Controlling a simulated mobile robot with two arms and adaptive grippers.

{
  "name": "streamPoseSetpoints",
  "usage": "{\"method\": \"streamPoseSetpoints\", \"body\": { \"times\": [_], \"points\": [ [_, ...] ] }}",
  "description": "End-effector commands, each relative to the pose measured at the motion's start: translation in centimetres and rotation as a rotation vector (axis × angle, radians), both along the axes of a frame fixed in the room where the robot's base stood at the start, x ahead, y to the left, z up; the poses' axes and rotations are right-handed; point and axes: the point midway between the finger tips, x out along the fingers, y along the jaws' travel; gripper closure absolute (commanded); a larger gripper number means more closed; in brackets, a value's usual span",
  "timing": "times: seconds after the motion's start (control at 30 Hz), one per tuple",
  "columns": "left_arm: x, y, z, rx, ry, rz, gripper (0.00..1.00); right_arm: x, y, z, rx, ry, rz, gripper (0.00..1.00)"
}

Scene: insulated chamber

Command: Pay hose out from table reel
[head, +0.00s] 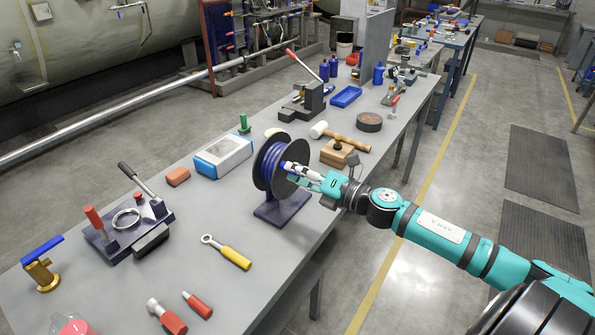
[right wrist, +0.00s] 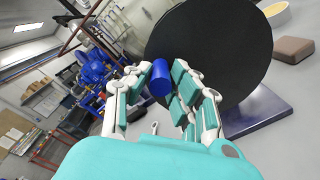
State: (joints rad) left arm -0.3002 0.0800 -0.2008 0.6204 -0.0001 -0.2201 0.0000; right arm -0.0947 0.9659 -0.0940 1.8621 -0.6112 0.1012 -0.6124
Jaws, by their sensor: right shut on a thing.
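The hose reel (head: 258,160) stands upright on a dark base plate on the table (head: 190,215), with blue hose (head: 272,166) wound between its black flanges. My right gripper (head: 292,170) is at the right side of the reel. The reel's black flange (right wrist: 210,45) stands close beside and behind the fingers. The rest of the held hose is hidden. My left gripper is not in view.
A blue-and-white box (head: 223,156) and a brown block (head: 178,177) are left of the reel. A mallet (head: 345,137) and a wooden block (head: 338,154) lie behind my gripper. A yellow-handled tool (head: 235,257) lies in front.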

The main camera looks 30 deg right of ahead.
Motion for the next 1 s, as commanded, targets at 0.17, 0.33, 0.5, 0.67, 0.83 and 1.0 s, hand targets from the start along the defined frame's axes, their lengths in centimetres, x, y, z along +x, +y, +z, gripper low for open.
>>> {"method": "streamPoseSetpoints", "body": {
  "times": [0.17,0.33,0.5,0.67,0.83,1.0],
  "points": [
    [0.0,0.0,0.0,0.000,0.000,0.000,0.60,-0.1,0.1,-0.3,0.003,0.007,0.002,1.00],
    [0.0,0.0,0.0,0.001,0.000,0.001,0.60,-0.1,0.0,-0.3,0.002,0.006,0.000,0.57],
    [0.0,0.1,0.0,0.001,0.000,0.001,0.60,0.0,-0.1,-0.3,0.001,0.006,-0.003,0.56],
    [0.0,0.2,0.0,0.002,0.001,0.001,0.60,0.0,-0.1,-0.2,0.001,0.003,-0.002,0.56],
    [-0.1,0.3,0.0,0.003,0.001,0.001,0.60,-0.4,-0.2,-0.2,0.002,0.005,0.000,0.56],
    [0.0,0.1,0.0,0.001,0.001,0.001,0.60,-2.2,-0.9,-0.4,0.003,0.008,-0.002,0.56]
  ]
}}
